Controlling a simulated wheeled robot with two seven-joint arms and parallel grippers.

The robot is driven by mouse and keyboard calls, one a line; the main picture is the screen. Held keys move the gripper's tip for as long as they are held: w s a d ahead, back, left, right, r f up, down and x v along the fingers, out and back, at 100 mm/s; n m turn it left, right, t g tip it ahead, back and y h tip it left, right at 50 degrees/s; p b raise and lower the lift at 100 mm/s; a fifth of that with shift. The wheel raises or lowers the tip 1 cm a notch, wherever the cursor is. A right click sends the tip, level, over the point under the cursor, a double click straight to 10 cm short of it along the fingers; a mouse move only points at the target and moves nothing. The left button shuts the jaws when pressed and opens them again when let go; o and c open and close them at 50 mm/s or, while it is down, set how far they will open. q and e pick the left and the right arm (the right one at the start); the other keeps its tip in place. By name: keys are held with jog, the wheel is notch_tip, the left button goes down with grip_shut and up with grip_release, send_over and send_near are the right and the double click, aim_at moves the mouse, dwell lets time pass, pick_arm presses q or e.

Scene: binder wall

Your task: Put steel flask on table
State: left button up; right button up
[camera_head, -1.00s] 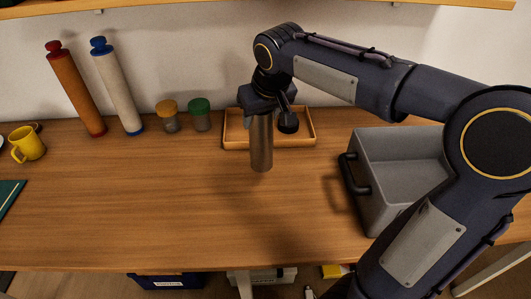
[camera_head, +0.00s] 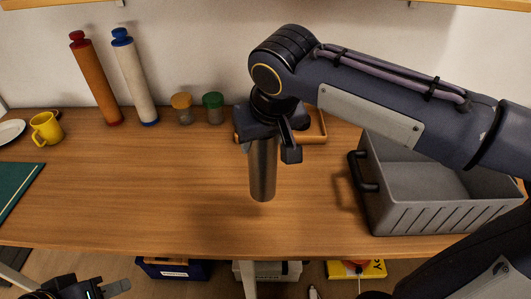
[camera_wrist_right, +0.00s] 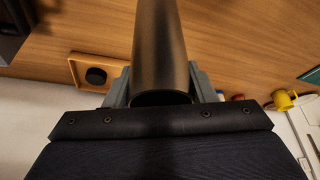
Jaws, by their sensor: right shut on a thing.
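The steel flask (camera_head: 263,170) is a grey metal cylinder, upright below my right gripper (camera_head: 265,125) in the head view. That gripper is shut on its upper end. In the right wrist view the flask (camera_wrist_right: 160,45) runs between the fingers of the gripper (camera_wrist_right: 163,90) and out of the top edge. Its lower end is over the middle of the wooden table (camera_head: 150,190); I cannot tell whether it touches. My left gripper (camera_head: 85,289) is partly visible at the bottom left, in front of the table, and its jaws are unclear.
A wooden tray (camera_head: 318,125) stands behind the flask, partly hidden. A grey crate (camera_head: 440,213) is at the right. Two jars, an orange roll (camera_head: 95,85), a white roll (camera_head: 135,85) and a yellow mug (camera_head: 46,129) stand at the back left. The front middle is clear.

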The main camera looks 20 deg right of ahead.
jog(key=w+d+f+b, duration=0.1)
jog(key=w+f, duration=0.4)
jog(key=f, duration=0.4)
jog(key=shift+w+d, duration=0.3)
jog(key=shift+d, duration=0.1)
jog(key=shift+f+b, duration=0.2)
jog(key=shift+b, duration=0.1)
jog(key=shift+f, duration=0.15)
jog(key=o, duration=1.5)
jog(key=shift+o, duration=0.2)
